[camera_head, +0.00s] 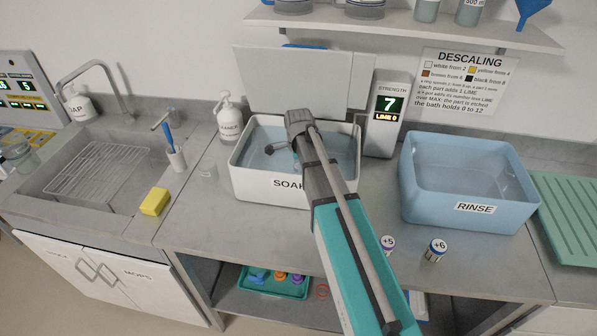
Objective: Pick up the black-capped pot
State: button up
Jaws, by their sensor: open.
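Two small pots stand on the counter in front of the rinse tub. One pot (388,244) is marked +5, the other pot (436,250) is marked +6. Both look pale with dark parts; they are too small to tell for certain which has a black cap. My gripper (284,152) is over the white soak tub (243,180), to the left of and behind both pots. It is open, with no pot seen between its fingers. My arm crosses the counter just left of the +5 pot and hides part of the soak tub.
The blue rinse tub (418,205) stands behind the pots, with a green drainer (570,215) to its right. A strength display (388,112) reads 7. A yellow sponge (155,202) lies by the sink at left. A teal tray (250,287) is on the shelf below.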

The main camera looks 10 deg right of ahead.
dwell(0.3)
grip_shut()
dwell(0.3)
jog(key=shift+r, duration=0.15)
notch_tip(320, 180, up, 10)
jog(key=p, duration=1)
dwell(0.7)
